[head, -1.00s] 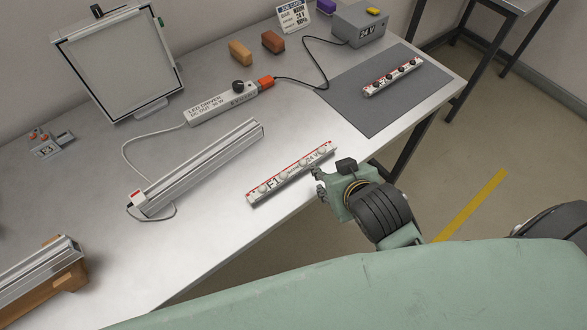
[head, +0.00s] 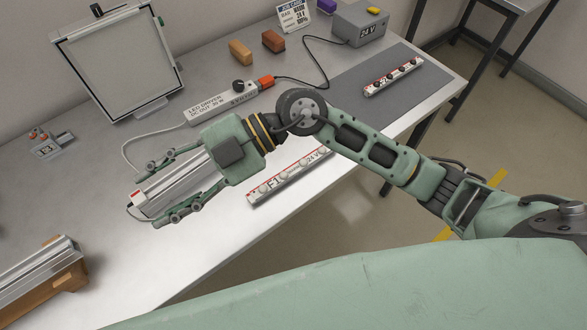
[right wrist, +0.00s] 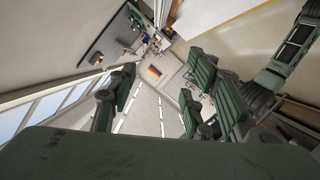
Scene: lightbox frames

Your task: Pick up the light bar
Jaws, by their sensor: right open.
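A white light bar (head: 276,183) marked F1 and 24 V, with round pale knobs and a red edge, lies near the table's front edge. My right forearm crosses above its far end. A similar bar (head: 394,76) with dark knobs lies on the grey mat. My right gripper (head: 150,196) is open and empty, pointing left. Its fingers show on either side of a silver channel (head: 182,186) with a red-and-white end; I cannot tell its height above it. The fingers also show in the right wrist view (right wrist: 158,85), with no light bar clear there. My left gripper is not in view.
The LED driver (head: 205,108) lies behind the channel, with a cable. A lightbox frame (head: 112,65) stands at the back left. A 24 V box (head: 360,27) and two brown blocks (head: 241,52) are at the back. Another silver rail (head: 40,265) lies front left.

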